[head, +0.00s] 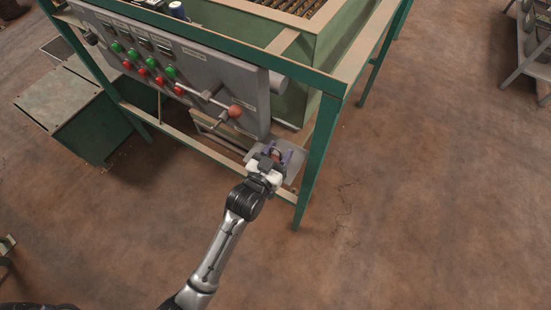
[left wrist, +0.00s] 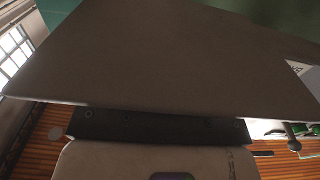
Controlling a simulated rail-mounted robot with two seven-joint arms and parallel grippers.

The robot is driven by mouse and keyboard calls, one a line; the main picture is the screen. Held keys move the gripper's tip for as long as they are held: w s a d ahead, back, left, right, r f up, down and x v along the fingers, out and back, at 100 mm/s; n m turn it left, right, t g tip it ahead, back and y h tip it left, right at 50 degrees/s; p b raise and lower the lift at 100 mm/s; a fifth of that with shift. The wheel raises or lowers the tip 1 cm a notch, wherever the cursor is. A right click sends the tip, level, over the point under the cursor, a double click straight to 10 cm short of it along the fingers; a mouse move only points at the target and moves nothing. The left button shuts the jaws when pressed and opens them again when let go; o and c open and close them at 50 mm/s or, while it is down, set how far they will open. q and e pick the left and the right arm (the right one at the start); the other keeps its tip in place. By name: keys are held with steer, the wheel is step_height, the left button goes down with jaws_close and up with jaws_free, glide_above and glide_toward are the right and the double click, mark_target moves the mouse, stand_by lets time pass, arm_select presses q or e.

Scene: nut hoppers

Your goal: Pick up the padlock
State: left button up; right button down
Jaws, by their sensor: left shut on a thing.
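My left gripper (head: 278,155) is at the lower front of the green machine frame, beside a small grey shelf plate (head: 293,173). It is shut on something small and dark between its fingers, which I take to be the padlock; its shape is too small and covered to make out. In the left wrist view a plain grey-brown surface (left wrist: 160,55) fills most of the picture, and neither the fingertips nor the padlock shows. My right gripper is in neither view.
A grey control panel (head: 225,82) with green and red buttons and a red-knobbed lever (head: 235,111) is just above my gripper. A green frame leg (head: 314,160) stands close on the right. The brown floor (head: 420,200) is clear further right.

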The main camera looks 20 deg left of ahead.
arm_select(q)
step_height(320, 180, up, 10)
steer(key=p, duration=0.3)
steer(key=shift+p, duration=0.3)
stand_by(0.6)
